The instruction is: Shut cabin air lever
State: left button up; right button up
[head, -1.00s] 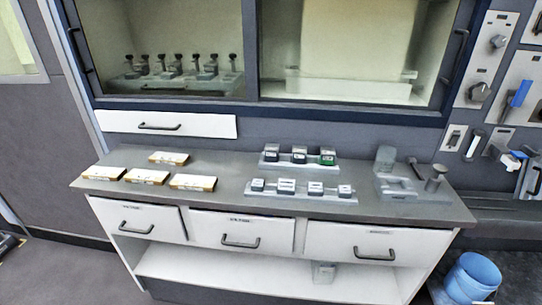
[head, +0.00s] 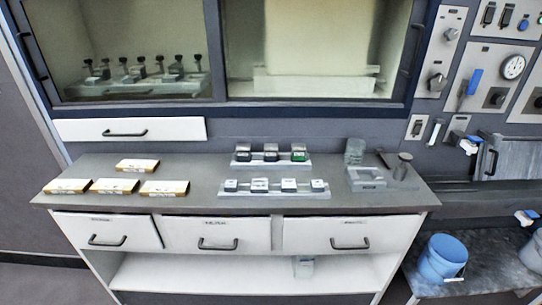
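A lever with a blue handle (head: 473,82) is on a grey wall panel at the upper right. The handle stands steeply, tilted a little from upright. Another white and blue piece (head: 526,217) shows at the right edge. The labels are too small to read, so I cannot tell which is the cabin air lever. Neither of my grippers is in view.
A grey-topped workbench (head: 200,172) with drawers fills the middle, bearing wooden-edged blocks (head: 137,165) and small instruments on racks (head: 275,190). A glazed cabinet (head: 220,60) is behind it. A blue bucket (head: 440,258) stands at the lower right. A round gauge (head: 512,67) is at the upper right.

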aim_at(470, 90)
jog(key=z, duration=1.75)
jog(key=k, duration=0.6)
jog(key=z, duration=1.25)
jog(key=i, duration=3)
jog(key=u, duration=1.4)
jog(key=i, duration=0.95)
jog(key=u, duration=0.95)
